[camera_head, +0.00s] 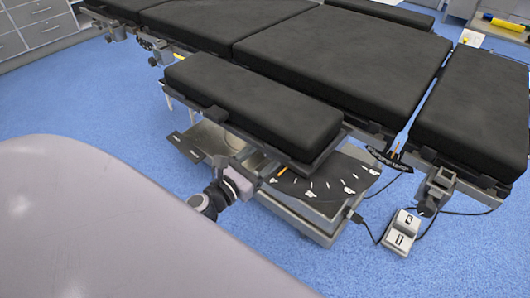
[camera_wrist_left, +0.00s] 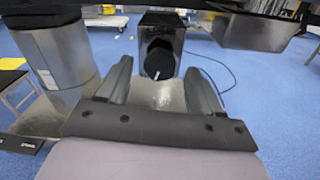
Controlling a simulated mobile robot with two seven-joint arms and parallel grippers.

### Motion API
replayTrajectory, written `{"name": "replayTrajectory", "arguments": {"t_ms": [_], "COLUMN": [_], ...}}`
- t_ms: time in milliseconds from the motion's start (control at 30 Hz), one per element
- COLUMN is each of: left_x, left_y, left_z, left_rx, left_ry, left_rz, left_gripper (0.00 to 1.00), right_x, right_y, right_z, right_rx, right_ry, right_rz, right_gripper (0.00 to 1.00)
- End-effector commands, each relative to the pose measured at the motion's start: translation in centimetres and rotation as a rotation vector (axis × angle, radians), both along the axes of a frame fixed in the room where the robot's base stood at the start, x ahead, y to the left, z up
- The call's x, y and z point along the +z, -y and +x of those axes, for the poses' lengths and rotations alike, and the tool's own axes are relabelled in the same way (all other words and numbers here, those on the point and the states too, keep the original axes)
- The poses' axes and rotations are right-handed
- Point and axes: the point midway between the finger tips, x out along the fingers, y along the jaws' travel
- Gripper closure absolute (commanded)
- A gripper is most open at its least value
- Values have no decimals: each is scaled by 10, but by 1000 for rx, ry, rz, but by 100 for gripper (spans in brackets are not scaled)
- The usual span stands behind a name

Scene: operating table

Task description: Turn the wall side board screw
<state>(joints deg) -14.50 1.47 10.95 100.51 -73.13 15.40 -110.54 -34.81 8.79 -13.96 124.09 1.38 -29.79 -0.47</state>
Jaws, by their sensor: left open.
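In the left wrist view, a round black screw knob (camera_wrist_left: 159,61) sits on the face of a dark box-shaped clamp (camera_wrist_left: 172,24) under the table. My left gripper (camera_wrist_left: 158,72) is open. Its two fingers point at the knob, one on each side in the picture. I cannot tell whether the fingertips reach it; I see no contact. In the head view, the black padded side board (camera_head: 255,105) sticks out beside the operating table (camera_head: 340,55). My right gripper is not in view.
A metal column (camera_wrist_left: 62,55) stands left of the gripper in the wrist view. The table's base (camera_head: 325,185) lies below the side board. A grey foot pedal (camera_head: 401,232) with cables is on the blue floor at right. Grey drawers (camera_head: 38,22) stand at the far left.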

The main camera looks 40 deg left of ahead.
Motion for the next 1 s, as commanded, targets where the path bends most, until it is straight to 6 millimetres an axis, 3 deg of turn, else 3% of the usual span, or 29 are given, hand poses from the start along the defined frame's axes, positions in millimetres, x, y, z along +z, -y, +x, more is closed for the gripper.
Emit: {"name": "replayTrajectory", "arguments": {"t_ms": [200,500,700,1000], "left_x": [0,0,0,0], "left_y": [1,1,1,1], "left_z": [16,17,17,17], "left_rx": [0,0,0,0], "left_ry": [0,-1,0,-2], "left_rz": [0,-1,-1,-29], "left_gripper": [35,35,91,91], "right_x": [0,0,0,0], "right_y": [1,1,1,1], "right_z": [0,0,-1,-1], "right_rx": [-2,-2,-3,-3], "right_ry": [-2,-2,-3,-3], "right_rz": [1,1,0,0], "right_gripper": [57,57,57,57]}}
